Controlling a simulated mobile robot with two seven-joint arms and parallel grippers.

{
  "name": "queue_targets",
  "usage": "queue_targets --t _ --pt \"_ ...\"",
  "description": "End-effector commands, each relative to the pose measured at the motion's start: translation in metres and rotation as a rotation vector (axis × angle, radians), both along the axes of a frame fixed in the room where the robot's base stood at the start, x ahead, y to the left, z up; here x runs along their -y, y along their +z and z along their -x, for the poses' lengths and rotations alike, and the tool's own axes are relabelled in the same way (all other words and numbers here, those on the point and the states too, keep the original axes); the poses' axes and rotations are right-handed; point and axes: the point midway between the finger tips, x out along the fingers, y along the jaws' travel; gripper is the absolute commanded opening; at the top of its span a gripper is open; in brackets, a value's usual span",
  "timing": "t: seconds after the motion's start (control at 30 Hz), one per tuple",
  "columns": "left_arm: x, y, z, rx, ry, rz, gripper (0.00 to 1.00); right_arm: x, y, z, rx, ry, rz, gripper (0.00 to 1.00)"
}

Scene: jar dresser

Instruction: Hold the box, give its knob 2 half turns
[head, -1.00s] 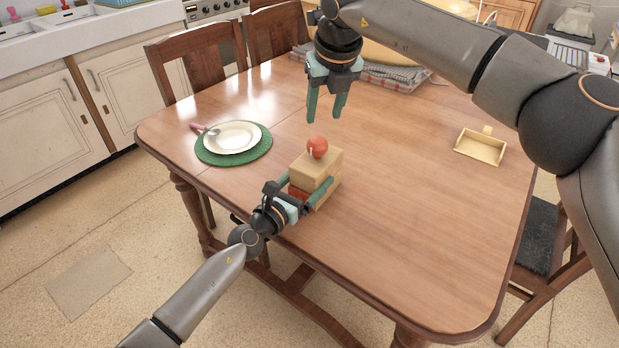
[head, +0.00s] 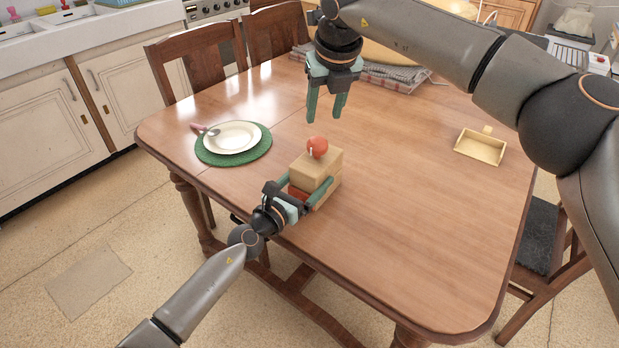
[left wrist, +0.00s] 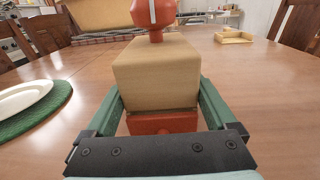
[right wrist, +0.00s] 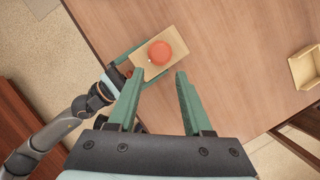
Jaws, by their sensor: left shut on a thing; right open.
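The box (head: 318,172) is a light wooden block standing on the table near its front left edge, with a reddish part low on its near side. An orange-red round knob (head: 317,147) with a white mark sits on its top; the mark shows in the left wrist view on the knob (left wrist: 153,14). My left gripper (head: 304,189) is shut on the box, one finger along each side; it also shows in the left wrist view (left wrist: 155,105). My right gripper (head: 327,112) is open and empty, pointing down above and behind the knob. The right wrist view shows the knob (right wrist: 160,53) beyond its fingers.
A white plate (head: 232,137) with a spoon lies on a green mat (head: 208,157) to the left. A small yellow tray (head: 481,148) lies at the right. A folded checked cloth (head: 393,76) and a large yellowish bowl are at the back. The table's middle right is clear.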

Motion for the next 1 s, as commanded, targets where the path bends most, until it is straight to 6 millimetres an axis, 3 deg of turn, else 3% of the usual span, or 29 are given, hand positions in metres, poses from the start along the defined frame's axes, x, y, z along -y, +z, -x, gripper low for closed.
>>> queue_targets --t 0.07,0.27,0.4,0.5,0.67,0.83,1.0 --pt "0.000 0.000 0.000 -0.001 0.000 0.001 0.01 0.000 0.000 0.000 0.000 0.000 0.000 0.50" --pt "0.000 0.000 0.000 -0.001 0.000 0.001 0.01 -0.005 -0.015 0.004 -0.047 -0.017 -0.077 0.71" --pt "0.000 0.000 0.000 -0.001 0.000 0.001 0.01 -0.022 -0.049 0.020 -0.195 -0.086 -0.320 0.87" --pt "0.000 0.000 0.000 -0.001 0.000 0.001 0.01 -0.036 -0.068 0.035 -0.354 -0.197 -0.575 0.87" --pt "0.000 0.000 0.000 -0.001 0.000 0.001 0.01 -0.041 -0.078 0.051 -0.637 -0.455 -0.976 0.87" --pt "0.000 0.000 0.000 -0.001 0.000 0.001 0.01 -0.014 -0.079 0.047 -0.939 -0.806 -1.343 0.87" --pt "0.000 0.000 0.000 -0.001 0.000 0.001 0.01 0.034 -0.086 0.035 -1.195 -1.166 -1.614 0.87"
